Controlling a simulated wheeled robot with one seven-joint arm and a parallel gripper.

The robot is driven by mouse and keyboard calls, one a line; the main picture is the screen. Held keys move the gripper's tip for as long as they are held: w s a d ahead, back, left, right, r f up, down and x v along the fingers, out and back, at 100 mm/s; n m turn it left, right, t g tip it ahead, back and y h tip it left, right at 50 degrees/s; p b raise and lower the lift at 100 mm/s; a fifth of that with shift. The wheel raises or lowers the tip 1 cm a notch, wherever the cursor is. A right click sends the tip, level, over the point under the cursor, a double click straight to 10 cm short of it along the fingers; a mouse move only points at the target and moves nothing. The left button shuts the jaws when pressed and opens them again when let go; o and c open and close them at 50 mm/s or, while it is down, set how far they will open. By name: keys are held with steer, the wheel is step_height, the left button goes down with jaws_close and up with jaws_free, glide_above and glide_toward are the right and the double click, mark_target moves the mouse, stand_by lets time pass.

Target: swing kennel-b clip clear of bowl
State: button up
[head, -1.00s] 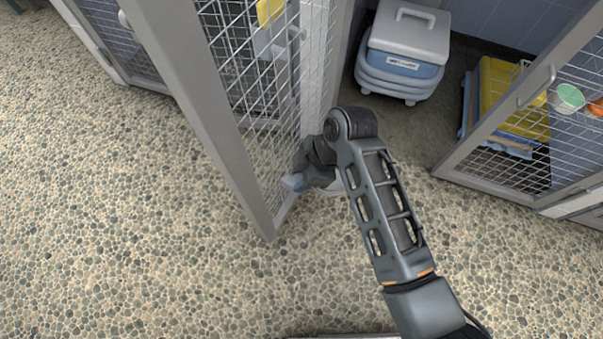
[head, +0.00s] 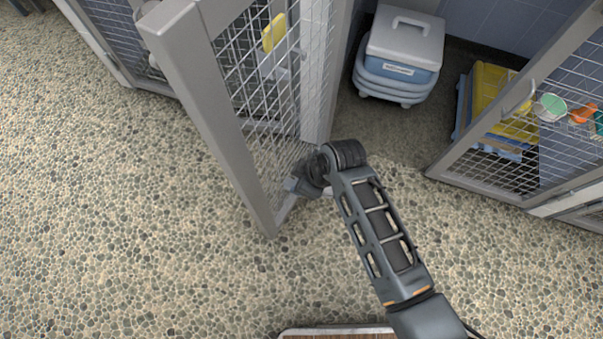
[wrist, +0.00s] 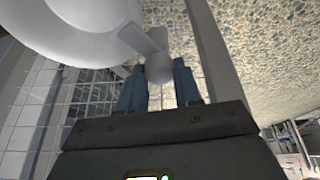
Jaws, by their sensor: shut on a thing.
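My gripper (wrist: 160,90) has two blue fingers closed on a pale grey clip (wrist: 158,66), which has a rounded knob and a flat lever above it. A white round bowl (wrist: 85,28) fills the upper left of the wrist view, right beside the clip's lever; I cannot tell whether they touch. In the head view my gripper (head: 292,186) is low at the open mesh door (head: 232,150). My wrist hides the clip there and most of the bowl; a pale sliver shows beside it.
A blue and white lidded box (head: 403,55) stands on the dark floor behind. A yellow item (head: 274,33) hangs behind the left mesh. Pebbled floor (head: 130,230) is clear at left.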

steer(key=m+t+h+p, duration=0.1)
steer(key=m+p, duration=0.1)
steer(key=m, duration=0.1)
steer(key=m+t+p, duration=0.1)
steer(key=m+p, duration=0.1)
steer(key=m, duration=0.1)
steer(key=shift+s+a+r+h+p, duration=0.1)
steer(key=shift+r+h+p, duration=0.05)
steer(key=shift+h+p, duration=0.25)
steer(key=m+h+p, duration=0.1)
steer(key=m, duration=0.2)
steer(key=shift+m, duration=0.4)
steer(key=shift+a+m+t+h, duration=0.1)
steer(key=shift+m+t+h, duration=0.2)
steer(key=shift+m+h, duration=0.75)
steer(key=shift+m+y, duration=0.35)
steer(key=shift+m, duration=0.1)
steer(key=o, duration=1)
steer(key=shift+o, duration=0.2)
